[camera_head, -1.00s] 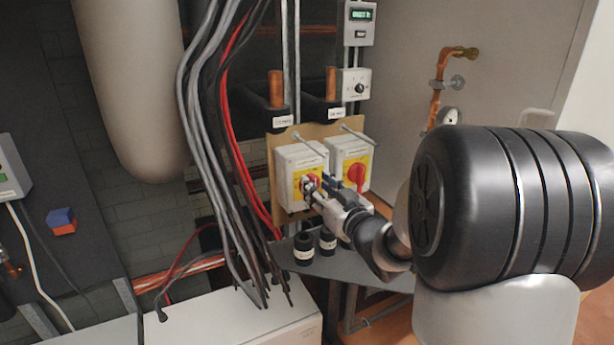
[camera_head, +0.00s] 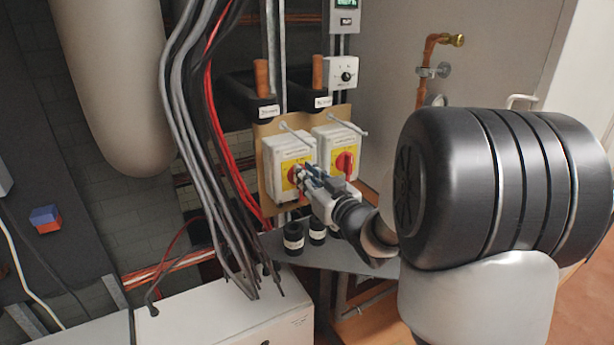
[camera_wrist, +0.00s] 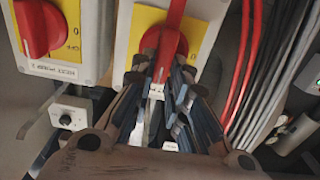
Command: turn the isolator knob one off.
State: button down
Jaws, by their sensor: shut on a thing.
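Two isolator boxes hang side by side on a tan board; which one is numbered one cannot be read. The left isolator box (camera_head: 282,192) has a yellow plate and a red knob (camera_head: 291,174), mostly hidden behind my gripper (camera_head: 301,175). In the wrist view my gripper (camera_wrist: 163,70) is shut on this red knob (camera_wrist: 172,35), with a finger on each side of its handle. The knob's handle runs along the line of the box there. The right isolator box (camera_head: 328,140) has its own red knob (camera_head: 344,162), untouched, which the wrist view shows at left (camera_wrist: 38,28).
Grey, black and red cables (camera_head: 205,140) hang close to the left of the boxes. Two rods (camera_head: 350,127) stick out above them. Black capped pipe stubs (camera_head: 294,238) stand below. A small dial controller (camera_head: 343,73) and copper pipe (camera_head: 427,65) are above and right.

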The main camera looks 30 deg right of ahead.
jog(key=shift+a+n+b, duration=0.1)
jog(key=shift+n+b, duration=0.2)
jog(key=shift+b, duration=0.35)
jog(key=n+b, duration=0.4)
jog(key=b, duration=0.2)
jog(key=a+f+n+b, duration=0.1)
jog(key=n+b, duration=0.4)
jog(key=b, duration=0.1)
jog(key=n+b, duration=0.5)
jog(key=b, duration=0.1)
jog(key=shift+a+f, duration=0.3)
jog(key=shift+a, duration=0.05)
jog(key=shift+f+n+b, duration=0.1)
jog(key=shift+n+b, duration=1.3)
jog(key=shift+n, duration=0.3)
jog(key=c, duration=1.6)
grip_release()
jog(key=shift+o, duration=0.2)
